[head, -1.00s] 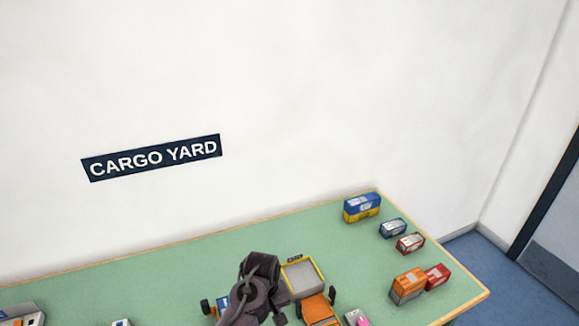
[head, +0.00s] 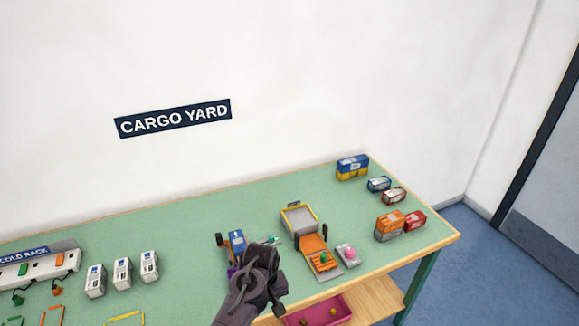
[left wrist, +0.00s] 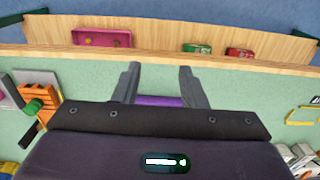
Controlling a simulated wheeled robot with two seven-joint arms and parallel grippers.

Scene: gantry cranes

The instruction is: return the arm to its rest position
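My left gripper (head: 268,262) is over the front part of the green table (head: 185,225), near its front edge. Its two fingers show apart in the left wrist view (left wrist: 158,70), with the table's wooden edge visible between them and nothing held. A purple item (left wrist: 160,101) shows low between the fingers, partly hidden by the gripper body. In the head view a blue box (head: 236,241) stands just behind the gripper. My right gripper is in neither view.
Several small containers, including an orange one (head: 389,227), stand at the table's right. White boxes (head: 122,271) and a cold rack (head: 40,266) are left. A pink bin (head: 331,312) sits on the lower shelf.

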